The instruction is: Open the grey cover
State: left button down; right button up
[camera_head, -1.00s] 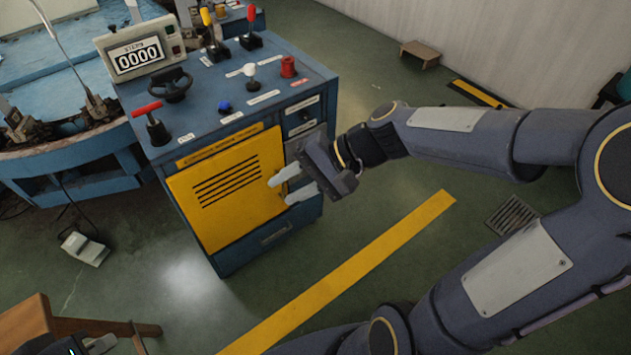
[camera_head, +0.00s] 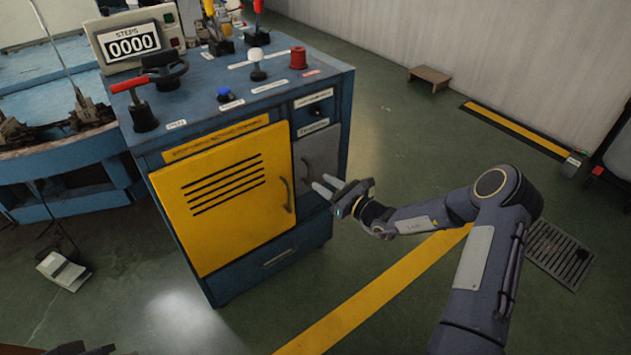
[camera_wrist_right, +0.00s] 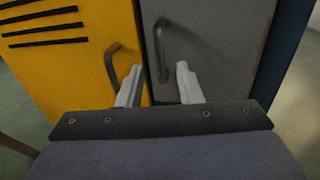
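The grey cover (camera_head: 318,167) is a small shut door at the right of the blue cabinet's front, beside the larger yellow door. It fills the upper right of the right wrist view (camera_wrist_right: 215,50), with a curved dark handle (camera_wrist_right: 172,45) near its left edge. My right gripper (camera_head: 320,185) is in front of the cabinet near the grey cover. The handle does not appear to be gripped. My left gripper is not in view.
The yellow door (camera_head: 222,195) is shut and has its own handle (camera_head: 286,194). Levers, knobs and a counter reading 0000 (camera_head: 132,43) are on the cabinet top. Green floor with a yellow stripe (camera_head: 375,290) lies in front. A floor grate (camera_head: 560,254) is at the right.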

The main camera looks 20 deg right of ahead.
jog(key=b+x, duration=0.1)
jog(key=x, duration=0.4)
jog(key=shift+c, duration=0.2)
jog(key=shift+s, duration=0.1)
grip_shut()
